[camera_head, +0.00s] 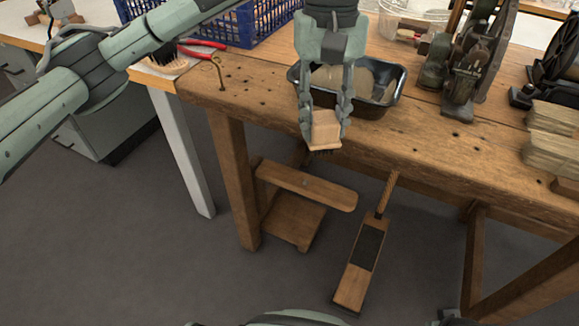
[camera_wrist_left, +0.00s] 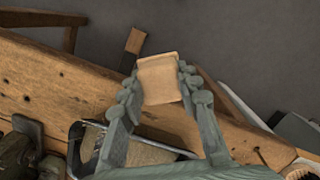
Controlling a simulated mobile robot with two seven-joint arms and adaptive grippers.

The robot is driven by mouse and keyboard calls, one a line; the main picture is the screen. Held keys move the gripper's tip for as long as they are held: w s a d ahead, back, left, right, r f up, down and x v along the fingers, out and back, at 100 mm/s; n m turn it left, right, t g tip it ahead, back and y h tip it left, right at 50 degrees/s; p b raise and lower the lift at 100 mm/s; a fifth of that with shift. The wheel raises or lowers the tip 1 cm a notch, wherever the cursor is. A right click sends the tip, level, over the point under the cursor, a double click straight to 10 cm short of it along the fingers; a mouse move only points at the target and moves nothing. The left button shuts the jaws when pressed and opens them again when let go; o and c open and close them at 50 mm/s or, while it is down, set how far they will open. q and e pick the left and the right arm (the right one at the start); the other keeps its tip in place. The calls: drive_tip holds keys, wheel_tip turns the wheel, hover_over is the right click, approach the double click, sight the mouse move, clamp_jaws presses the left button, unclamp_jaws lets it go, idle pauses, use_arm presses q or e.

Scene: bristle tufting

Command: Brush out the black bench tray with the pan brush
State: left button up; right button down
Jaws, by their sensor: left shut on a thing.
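My left gripper (camera_head: 325,122) is shut on the pan brush (camera_head: 325,130), a small light wooden block with dark bristles pointing down. In the left wrist view the wooden block (camera_wrist_left: 159,80) sits between the fingers of the left gripper (camera_wrist_left: 160,85). The brush is at the bench's front edge, on the near side of the black bench tray (camera_head: 389,98). The tray lies on the bench, partly hidden behind my gripper, and holds tan material (camera_head: 362,80). It also shows in the left wrist view (camera_wrist_left: 75,150). My right gripper is not in view.
A blue crate (camera_head: 262,22), red-handled pliers (camera_head: 203,46) and a brass hook (camera_head: 218,72) are left of the tray on the wooden bench (camera_head: 420,135). Dark machines (camera_head: 466,70) and bundles of bristle (camera_head: 553,140) stand right. A clear tub (camera_head: 408,22) is behind. A wooden stool (camera_head: 300,190) and long-handled tool (camera_head: 362,255) are below.

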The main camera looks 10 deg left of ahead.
use_arm(q)
drive_tip(key=w+r+n+t, duration=0.1)
drive_tip(key=w+r+n, duration=0.4)
drive_tip(key=w+n, duration=0.5)
drive_tip(key=w+r+n+t, duration=0.1)
drive_tip(key=w+r+n, duration=0.45)
drive_tip(key=n, duration=0.75)
drive_tip(key=shift+h, duration=0.3)
drive_tip(key=shift+w+a+f, duration=0.1)
drive_tip(key=shift+w+f, duration=0.05)
drive_tip(key=shift+f, duration=1.3)
drive_tip(key=shift+w+a+f, duration=0.1)
drive_tip(key=shift+f, duration=1.3)
drive_tip(key=shift+w+a+f, duration=0.1)
drive_tip(key=shift+w+f, duration=0.05)
drive_tip(key=shift+f, duration=1.3)
